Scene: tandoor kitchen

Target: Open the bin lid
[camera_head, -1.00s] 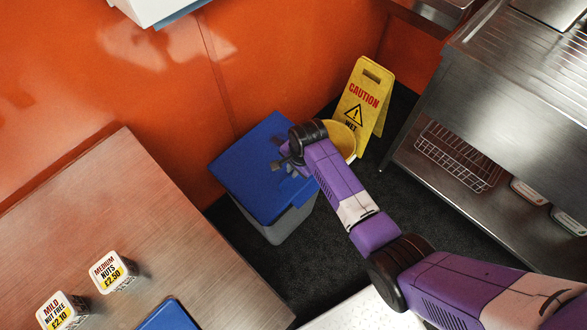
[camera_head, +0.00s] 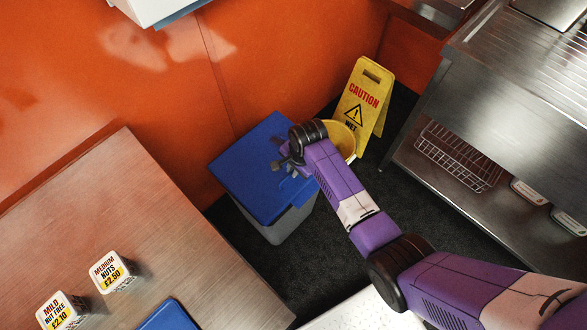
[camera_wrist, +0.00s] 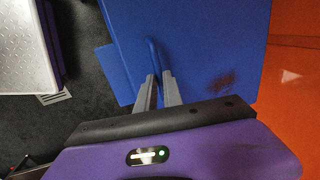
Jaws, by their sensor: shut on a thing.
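The bin (camera_head: 277,227) is grey with a flat blue lid (camera_head: 250,178), standing on the dark floor against the orange wall. The lid lies closed on the bin. My gripper (camera_head: 281,163) is at the lid's right side. In the wrist view, my gripper (camera_wrist: 160,78) has its two grey fingers close together around a thin blue upright handle (camera_wrist: 153,58) on the lid (camera_wrist: 205,45). The fingertips partly hide the handle. A dark reddish smudge marks the lid beside the fingers.
A yellow caution sign (camera_head: 364,98) and a yellow bucket (camera_head: 344,138) stand right of the bin, close to my arm. A steel counter (camera_head: 490,90) is at the right.

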